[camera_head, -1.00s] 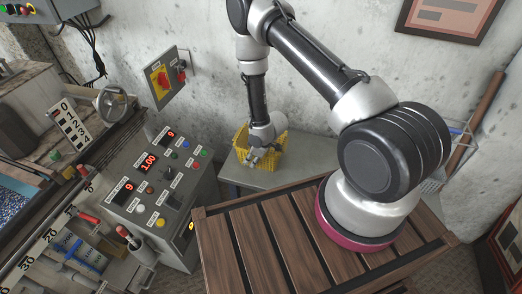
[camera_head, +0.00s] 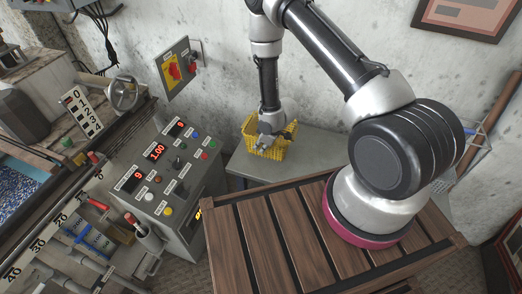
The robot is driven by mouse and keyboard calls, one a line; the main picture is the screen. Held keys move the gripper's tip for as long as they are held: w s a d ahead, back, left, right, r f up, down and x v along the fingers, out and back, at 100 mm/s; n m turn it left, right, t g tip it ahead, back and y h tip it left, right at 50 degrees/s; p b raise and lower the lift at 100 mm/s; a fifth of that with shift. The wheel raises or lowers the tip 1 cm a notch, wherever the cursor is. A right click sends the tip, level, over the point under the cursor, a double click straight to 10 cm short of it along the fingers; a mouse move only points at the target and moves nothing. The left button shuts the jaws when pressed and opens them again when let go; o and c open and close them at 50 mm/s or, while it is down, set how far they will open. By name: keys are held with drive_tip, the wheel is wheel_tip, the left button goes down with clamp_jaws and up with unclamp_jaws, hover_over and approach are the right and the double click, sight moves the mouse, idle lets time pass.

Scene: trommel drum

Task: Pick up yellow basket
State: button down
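The yellow basket (camera_head: 286,146) sits on a small grey table against the concrete wall, in the middle of the head view. My gripper (camera_head: 264,145) hangs down at the end of my arm, over the front left part of the basket. It hides part of the basket's near side and inside. The fingers are small and overlap the basket, so I cannot tell whether they touch it or are open or shut.
The grey table (camera_head: 240,163) has bare room around the basket. A control panel (camera_head: 160,180) with red displays and buttons stands to the left. A switch box (camera_head: 175,69) hangs on the wall. A framed picture (camera_head: 470,14) hangs upper right.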

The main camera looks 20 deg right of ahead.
wheel_tip(320, 180, up, 31)
drive_tip(key=shift+f, duration=0.15)
idle(0.5)
wheel_tip(320, 180, down, 16)
drive_tip(key=shift+f, duration=0.2)
idle(0.5)
drive_tip(key=shift+r, duration=0.1)
drive_tip(key=shift+f, duration=8.6)
drive_tip(key=shift+r, duration=0.35)
drive_tip(key=v, duration=0.7)
drive_tip(key=shift+s+r, duration=0.15)
drive_tip(key=shift+s, duration=0.15)
drive_tip(key=shift+d, duration=0.15)
